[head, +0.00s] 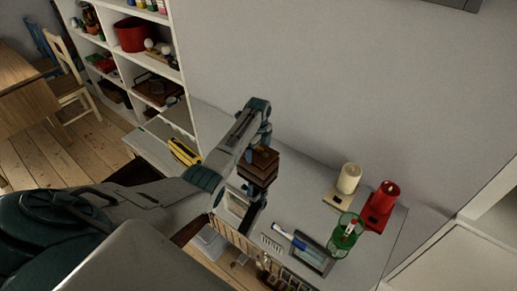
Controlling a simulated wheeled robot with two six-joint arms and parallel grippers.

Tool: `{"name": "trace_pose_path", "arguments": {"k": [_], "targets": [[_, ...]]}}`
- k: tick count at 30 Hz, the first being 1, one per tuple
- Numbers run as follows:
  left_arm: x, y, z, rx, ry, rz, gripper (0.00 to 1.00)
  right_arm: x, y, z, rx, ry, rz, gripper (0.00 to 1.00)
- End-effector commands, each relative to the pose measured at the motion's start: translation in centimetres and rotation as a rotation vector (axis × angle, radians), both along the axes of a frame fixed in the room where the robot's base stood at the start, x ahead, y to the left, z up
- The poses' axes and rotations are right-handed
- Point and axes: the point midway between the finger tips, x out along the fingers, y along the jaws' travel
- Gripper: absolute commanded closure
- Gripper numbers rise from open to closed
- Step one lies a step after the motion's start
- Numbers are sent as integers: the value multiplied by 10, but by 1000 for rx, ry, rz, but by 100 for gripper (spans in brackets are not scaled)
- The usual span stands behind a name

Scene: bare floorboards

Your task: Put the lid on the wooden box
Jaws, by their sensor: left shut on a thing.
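My left gripper (254,148) points down over the counter. It is shut on a brown wooden piece, which looks like the lid (266,157). The dark brown wooden box (258,176) shows just below it. Lid and box overlap in the picture, and I cannot tell whether they touch or whether the lid is seated. My gripper and forearm hide part of the lid's left side. My right gripper is out of view.
A yellow object (184,152) lies left. White shelves (180,60) stand behind left.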

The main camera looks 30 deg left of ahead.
Motion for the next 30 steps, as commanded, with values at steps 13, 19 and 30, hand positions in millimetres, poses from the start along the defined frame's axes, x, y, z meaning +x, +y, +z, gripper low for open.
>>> {"name": "trace_pose_path", "arguments": {"k": [13, 19, 30], "targets": [[1, 0, -9, 1, -2, 0, 38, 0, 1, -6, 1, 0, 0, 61], [1, 0, -13, 1, -2, 0, 38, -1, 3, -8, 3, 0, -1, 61], [1, 0, -13, 0, -2, 0, 0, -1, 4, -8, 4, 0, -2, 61]]}}
